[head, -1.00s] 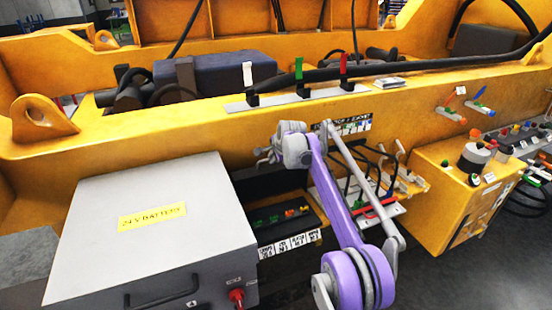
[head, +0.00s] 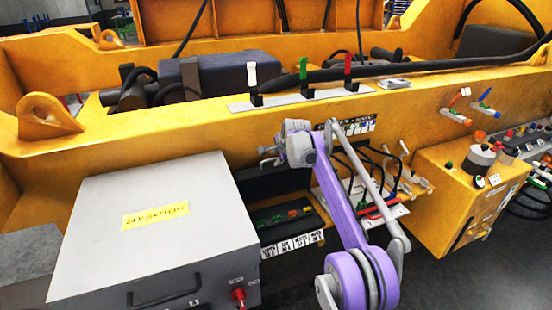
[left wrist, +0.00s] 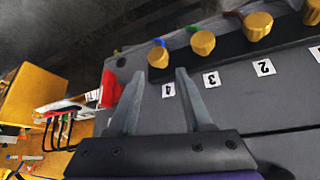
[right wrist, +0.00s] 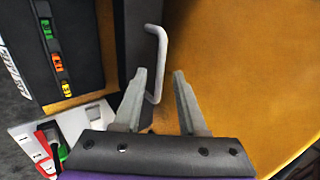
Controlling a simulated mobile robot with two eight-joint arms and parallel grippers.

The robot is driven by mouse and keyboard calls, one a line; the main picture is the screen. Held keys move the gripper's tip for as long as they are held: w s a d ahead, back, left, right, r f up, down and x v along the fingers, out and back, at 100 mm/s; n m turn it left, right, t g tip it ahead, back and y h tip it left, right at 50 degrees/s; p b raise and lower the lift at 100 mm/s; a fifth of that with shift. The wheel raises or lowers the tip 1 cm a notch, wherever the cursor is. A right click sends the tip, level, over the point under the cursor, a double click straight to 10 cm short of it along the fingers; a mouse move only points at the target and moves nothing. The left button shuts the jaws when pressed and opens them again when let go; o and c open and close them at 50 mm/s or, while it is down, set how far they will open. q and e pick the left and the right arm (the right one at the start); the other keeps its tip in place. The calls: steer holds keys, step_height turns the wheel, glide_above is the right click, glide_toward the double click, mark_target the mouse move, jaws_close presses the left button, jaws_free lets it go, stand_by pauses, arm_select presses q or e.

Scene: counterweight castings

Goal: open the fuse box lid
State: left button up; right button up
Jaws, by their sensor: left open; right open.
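The fuse box (head: 288,220) is a black box on the side of the yellow frame, with green and orange fuses exposed and white labels in front. A dark panel (head: 270,182), apparently its lid, stands up behind the fuses. In the right wrist view the fuses (right wrist: 52,50) are at left, with the panel (right wrist: 118,40) beside them and a pale bar handle (right wrist: 160,60) on it. My right gripper (head: 268,153) is open; its fingers (right wrist: 158,80) lie either side of the handle's lower end in the picture. Contact cannot be told. My left gripper (left wrist: 157,72) is open and empty.
A grey battery box (head: 120,240) stands left of the fuse box. White, green and red levers (head: 303,72) sit on the frame above. A yellow cabinet (head: 455,195) is at right. The left wrist view shows a grey panel with several yellow knobs (left wrist: 203,42).

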steer(key=v, duration=1)
steer(key=shift+b, duration=0.3)
steer(key=shift+s+d+r, duration=0.1)
steer(key=s+d+f+n+h, duration=0.1)
steer(key=s+d+n, duration=0.25)
steer(key=s, duration=0.65)
steer(key=s+d+f+n, duration=0.1)
steer(key=s+d+n, duration=0.25)
steer(key=s, duration=0.75)
steer(key=s+d+f+n+h, duration=0.1)
steer(key=s+d+f+n, duration=0.1)
steer(key=s+f, duration=0.6)
steer(key=s+d+f+n+g, duration=0.1)
steer(key=s+d+f+n, duration=0.2)
steer(key=s+f, duration=0.6)
steer(key=s+n, duration=0.2)
steer(key=s, duration=0.5)
steer(key=shift+s+d+h, duration=0.2)
steer(key=shift+d+h, duration=0.1)
steer(key=shift+h, duration=0.1)
